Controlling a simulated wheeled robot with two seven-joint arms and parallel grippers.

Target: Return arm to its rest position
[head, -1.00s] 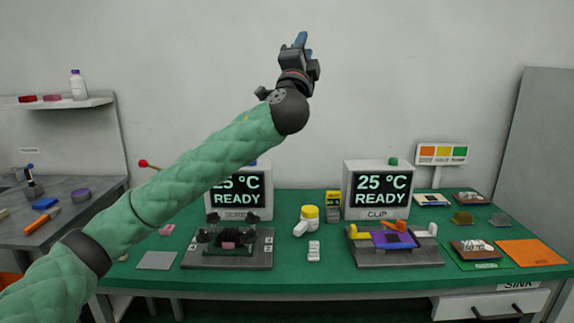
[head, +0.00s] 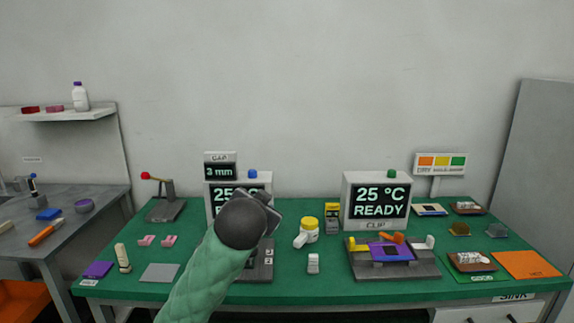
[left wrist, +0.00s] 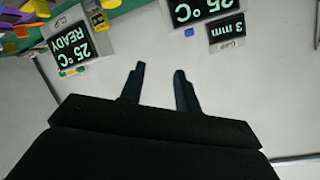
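My left arm (head: 205,275) rises from the bottom of the head view in its green sleeve, with its dark wrist (head: 243,220) in front of the left station. The left gripper is mostly hidden behind the wrist there. In the left wrist view my left gripper (left wrist: 158,75) shows two dark fingers apart, with nothing between them. Beyond them are the wall and upside-down displays. My right gripper is not in view.
The left display (head: 225,192) and left fixture (head: 262,265) are partly hidden by my arm. A red-knobbed lever (head: 167,197) stands left. The right fixture (head: 420,270) holds a purple piece (head: 390,252). The wall above is clear.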

